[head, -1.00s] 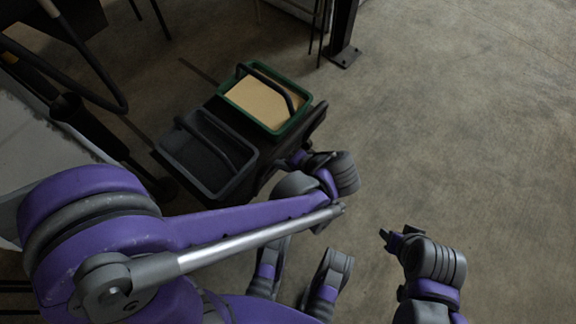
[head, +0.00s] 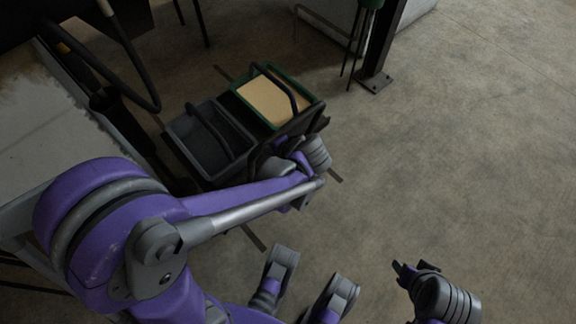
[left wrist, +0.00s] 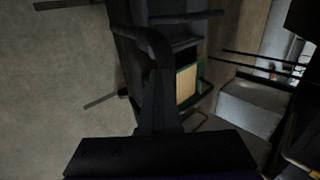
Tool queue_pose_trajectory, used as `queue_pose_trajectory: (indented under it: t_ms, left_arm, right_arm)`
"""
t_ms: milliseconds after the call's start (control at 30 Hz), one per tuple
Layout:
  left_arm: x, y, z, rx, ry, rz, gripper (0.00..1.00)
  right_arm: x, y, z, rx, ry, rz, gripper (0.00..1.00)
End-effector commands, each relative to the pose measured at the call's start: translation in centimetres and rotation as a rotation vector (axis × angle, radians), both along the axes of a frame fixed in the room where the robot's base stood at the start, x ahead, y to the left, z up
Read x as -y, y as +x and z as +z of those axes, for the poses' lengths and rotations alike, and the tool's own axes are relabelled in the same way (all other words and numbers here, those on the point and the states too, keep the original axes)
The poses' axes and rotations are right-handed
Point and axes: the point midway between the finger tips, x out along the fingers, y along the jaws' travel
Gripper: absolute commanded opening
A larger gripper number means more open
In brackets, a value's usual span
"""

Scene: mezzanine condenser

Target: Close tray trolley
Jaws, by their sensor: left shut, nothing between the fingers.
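The tray trolley (head: 316,116) stands at upper centre left in the head view, a low dark frame. It carries a grey tray (head: 188,130) and a green tray (head: 300,74) with a tan inside, each with a dark arched bar across it. My left gripper (head: 277,150) is at the trolley's near right side, beside the grey tray, partly hidden by its own wrist. It is shut and empty. In the left wrist view its dark fingers (left wrist: 158,105) point at the trolley's dark frame (left wrist: 128,50); contact cannot be told. My right gripper (head: 400,268) is low right, away from the trolley.
A dark post (head: 380,55) with a floor plate stands behind and right of the trolley. A pale-topped bench (head: 45,110) is at left, with dark tubing above. The concrete floor (head: 470,150) at right is clear.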

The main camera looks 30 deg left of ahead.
Motion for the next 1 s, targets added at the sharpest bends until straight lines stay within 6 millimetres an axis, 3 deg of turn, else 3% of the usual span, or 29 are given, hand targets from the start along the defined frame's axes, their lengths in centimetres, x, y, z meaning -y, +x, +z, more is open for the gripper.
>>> queue_pose_trajectory:
  t_ms: [100,1000]
  left_arm:
    - [-3.5,1.2,0.0,0.0,0.001,0.009,0.0]
    - [-27.1,9.9,0.0,0.003,0.0,0.003,0.0]
  right_arm:
    - [0.0,0.0,0.1,0.0,0.0,0.0,0.5]
    - [0.0,-0.1,0.8,0.002,0.0,0.0,0.5]
